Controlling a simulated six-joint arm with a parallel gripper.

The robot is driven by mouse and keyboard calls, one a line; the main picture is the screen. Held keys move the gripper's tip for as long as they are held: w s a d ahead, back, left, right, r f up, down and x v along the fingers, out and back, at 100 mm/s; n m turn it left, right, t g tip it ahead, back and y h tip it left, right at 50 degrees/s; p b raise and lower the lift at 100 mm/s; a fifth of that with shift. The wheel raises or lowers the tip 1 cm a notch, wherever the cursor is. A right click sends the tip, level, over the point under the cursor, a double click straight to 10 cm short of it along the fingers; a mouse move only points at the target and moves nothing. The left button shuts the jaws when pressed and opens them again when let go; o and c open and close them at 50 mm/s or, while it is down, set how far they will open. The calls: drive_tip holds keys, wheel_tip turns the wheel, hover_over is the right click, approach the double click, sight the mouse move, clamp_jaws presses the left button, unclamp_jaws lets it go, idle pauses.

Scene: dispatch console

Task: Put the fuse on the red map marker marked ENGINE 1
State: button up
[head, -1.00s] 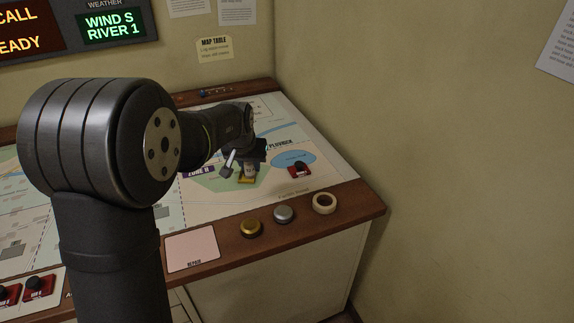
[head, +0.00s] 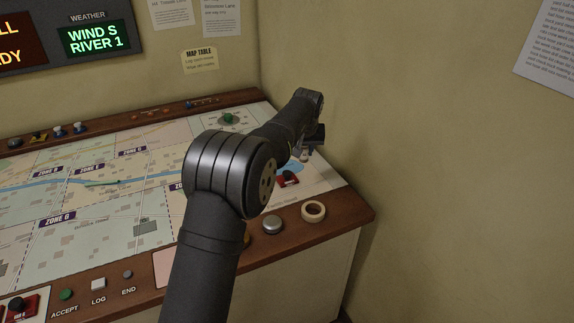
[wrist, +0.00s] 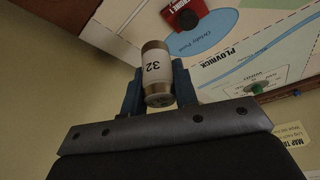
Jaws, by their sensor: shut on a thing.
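My gripper (wrist: 157,78) is shut on the fuse (wrist: 155,68), a white cylinder with metal end caps and a "32" on its label. In the head view my gripper (head: 306,150) is above the right end of the map, just behind the red map marker; the fuse is small and partly hidden there. The red map marker (head: 287,180) has a black top and stands on the map by the blue lake. In the wrist view the red marker (wrist: 188,16) is past the fuse, apart from it, cut by the top edge.
A cream tape ring (head: 313,212) and a silver knob (head: 272,225) are on the wooden front edge. More red markers (head: 20,304) are at the lower left. A wall closes the right side.

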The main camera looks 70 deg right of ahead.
drive_tip(key=w+f, duration=0.1)
drive_tip(key=w, duration=0.1)
drive_tip(key=w+d+f, duration=0.1)
drive_tip(key=w, duration=0.1)
drive_tip(key=w+d+f, duration=0.1)
drive_tip(key=w+f, duration=0.1)
drive_tip(key=shift+w+d, duration=0.2)
drive_tip(key=shift+d, duration=0.05)
drive_tip(key=shift+f, duration=2.1)
drive_tip(key=o, duration=1)
drive_tip(key=shift+f, duration=0.15)
drive_tip(key=shift+r, duration=0.4)
drive_tip(key=v, duration=1.1)
drive_tip(key=shift+a+r, duration=0.2)
drive_tip(key=shift+a, duration=0.05)
